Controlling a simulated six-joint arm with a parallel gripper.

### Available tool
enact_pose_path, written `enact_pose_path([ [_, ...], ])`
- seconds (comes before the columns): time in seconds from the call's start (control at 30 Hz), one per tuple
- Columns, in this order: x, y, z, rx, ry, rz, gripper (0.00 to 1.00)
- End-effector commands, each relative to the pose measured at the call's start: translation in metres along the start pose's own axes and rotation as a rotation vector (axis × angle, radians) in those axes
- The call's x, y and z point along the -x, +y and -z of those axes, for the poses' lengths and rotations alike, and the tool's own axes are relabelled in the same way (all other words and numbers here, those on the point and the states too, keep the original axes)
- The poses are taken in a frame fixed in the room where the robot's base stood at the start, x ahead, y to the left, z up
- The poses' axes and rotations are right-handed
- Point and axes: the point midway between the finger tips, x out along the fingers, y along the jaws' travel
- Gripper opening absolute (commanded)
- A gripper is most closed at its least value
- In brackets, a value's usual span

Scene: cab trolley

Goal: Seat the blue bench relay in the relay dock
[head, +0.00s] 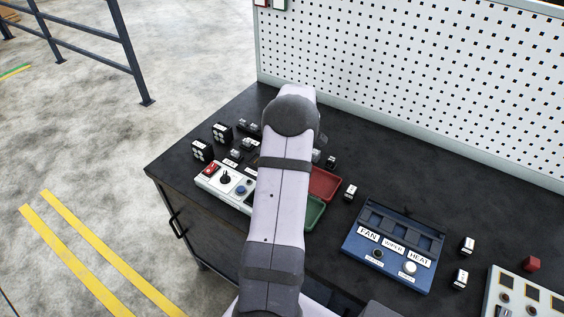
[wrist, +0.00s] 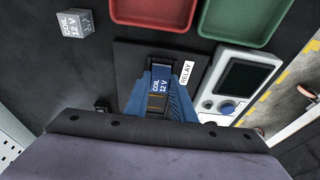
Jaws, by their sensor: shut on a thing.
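The blue bench relay (wrist: 160,84), marked COIL 12 V, is between the blue fingers of my gripper (wrist: 160,92) in the wrist view. My gripper is shut on it. The relay dock (wrist: 128,62) is a dark plate with a white RELAY label (wrist: 187,74) to the right of the relay. The relay lines up over the middle of the dock, with a dark part of the socket showing just beyond it. I cannot tell how deep the relay sits. In the head view my arm hides the gripper, relay and dock.
A grey COIL 12 V block (wrist: 75,23) lies left of the dock. A red tray (wrist: 152,12) and a green tray (wrist: 245,18) lie beyond it. A white meter (wrist: 240,85) stands close on the right. A blue switch panel (head: 394,245) is at the bench's right.

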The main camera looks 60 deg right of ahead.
Motion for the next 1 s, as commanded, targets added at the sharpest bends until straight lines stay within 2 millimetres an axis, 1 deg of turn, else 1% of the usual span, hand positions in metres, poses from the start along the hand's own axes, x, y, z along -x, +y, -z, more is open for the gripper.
enact_pose_path([
  [0.53, -0.0053, 0.0001, -0.0013, 0.0, 0.0, 0.0, 0.01],
  [0.93, -0.0046, 0.0001, -0.0011, 0.0, 0.0, 0.0, 0.01],
  [0.97, -0.0046, 0.0001, -0.0011, 0.0, 0.0, 0.0, 0.25],
  [1.0, -0.0046, 0.0, -0.0011, 0.0, 0.0, 0.0, 0.35],
])
